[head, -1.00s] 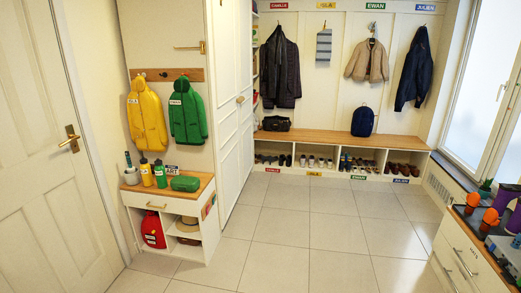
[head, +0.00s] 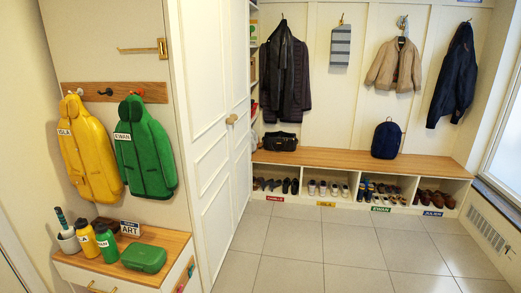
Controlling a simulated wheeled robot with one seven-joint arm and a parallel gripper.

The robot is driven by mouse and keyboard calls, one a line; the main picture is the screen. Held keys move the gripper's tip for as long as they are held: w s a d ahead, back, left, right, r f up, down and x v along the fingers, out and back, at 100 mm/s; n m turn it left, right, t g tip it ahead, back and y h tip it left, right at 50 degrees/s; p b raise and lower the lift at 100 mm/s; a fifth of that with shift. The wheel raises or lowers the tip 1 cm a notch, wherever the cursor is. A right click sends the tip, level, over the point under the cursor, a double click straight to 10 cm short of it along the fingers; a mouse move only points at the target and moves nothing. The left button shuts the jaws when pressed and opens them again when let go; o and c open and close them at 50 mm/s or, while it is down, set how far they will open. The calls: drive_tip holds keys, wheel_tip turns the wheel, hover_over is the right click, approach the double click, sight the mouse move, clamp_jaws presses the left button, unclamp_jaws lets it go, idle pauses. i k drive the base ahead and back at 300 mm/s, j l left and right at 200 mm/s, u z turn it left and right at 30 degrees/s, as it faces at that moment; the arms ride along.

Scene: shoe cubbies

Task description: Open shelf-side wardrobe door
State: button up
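The tall white wardrobe stands left of centre in the head view, with panelled doors seen at a slant. Its near door (head: 206,150) is the wider one in view. The far, shelf-side door (head: 241,145) is beside the open shelves and looks closed. A round wooden knob (head: 231,119) sits close to the line between the doors; I cannot tell clearly which door it is on. My gripper is not in view.
Narrow open shelves (head: 254,70) stand beyond the wardrobe. A low cabinet (head: 165,238) with bottles and a green box juts out at lower left. A bench (head: 340,160) with shoe cubbies lines the back wall. The tiled floor (head: 330,245) is clear.

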sight(195, 35)
drive_tip(key=i, duration=1.95)
